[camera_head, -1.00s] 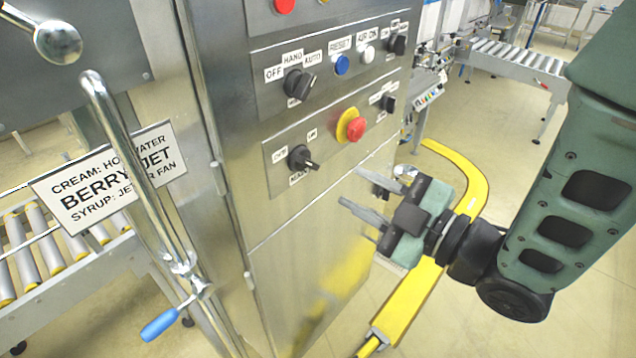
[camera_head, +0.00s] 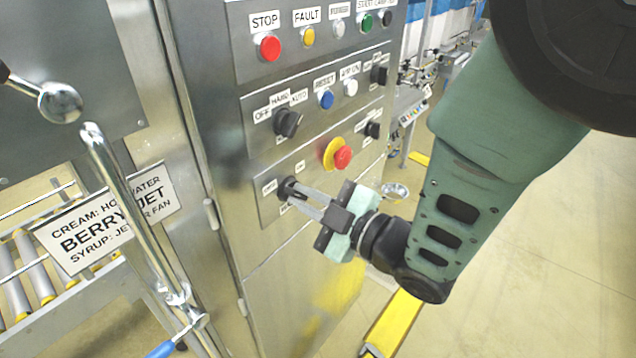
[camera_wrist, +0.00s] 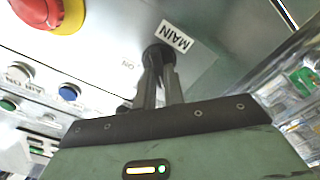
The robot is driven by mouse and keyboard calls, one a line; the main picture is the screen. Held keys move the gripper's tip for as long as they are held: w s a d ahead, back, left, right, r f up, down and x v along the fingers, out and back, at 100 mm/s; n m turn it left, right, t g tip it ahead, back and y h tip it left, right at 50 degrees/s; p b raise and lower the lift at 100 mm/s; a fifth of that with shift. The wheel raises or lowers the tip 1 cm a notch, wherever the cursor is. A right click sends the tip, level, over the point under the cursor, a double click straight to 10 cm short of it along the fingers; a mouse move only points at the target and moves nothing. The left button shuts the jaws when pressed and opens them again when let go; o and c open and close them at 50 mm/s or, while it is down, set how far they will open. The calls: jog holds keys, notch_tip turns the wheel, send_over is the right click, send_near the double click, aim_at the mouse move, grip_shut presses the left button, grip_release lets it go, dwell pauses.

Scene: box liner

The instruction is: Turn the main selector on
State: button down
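The main selector (camera_head: 287,188) is a black rotary knob at the lower left of the control cabinet's lower panel. In the wrist view the selector (camera_wrist: 157,52) sits beside the MAIN label (camera_wrist: 175,37), with an ON label (camera_wrist: 128,65) near it. My gripper (camera_head: 296,193) reaches in from the right, fingertips at the knob. In the wrist view my gripper's fingers (camera_wrist: 160,72) are close together, one on each side of the knob, and appear shut on it. The fingers hide much of the knob, so its exact setting is unclear.
A red emergency stop (camera_head: 342,157) on a yellow base is just up and right of the selector. The OFF/HAND/AUTO knob (camera_head: 288,122) and blue reset button (camera_head: 326,99) are above. A metal door handle (camera_head: 125,205) stands left. Open floor lies right.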

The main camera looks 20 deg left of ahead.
jog(key=shift+m+b, duration=0.3)
jog(key=m+b, duration=0.4)
jog(key=shift+w+d+f, duration=0.1)
jog(key=shift+w, duration=0.05)
jog(key=shift+w+m+b, duration=0.2)
jog(key=shift+m+b, duration=1.85)
jog(key=shift+m, duration=4.65)
jog(key=c, duration=1.5)
grip_release()
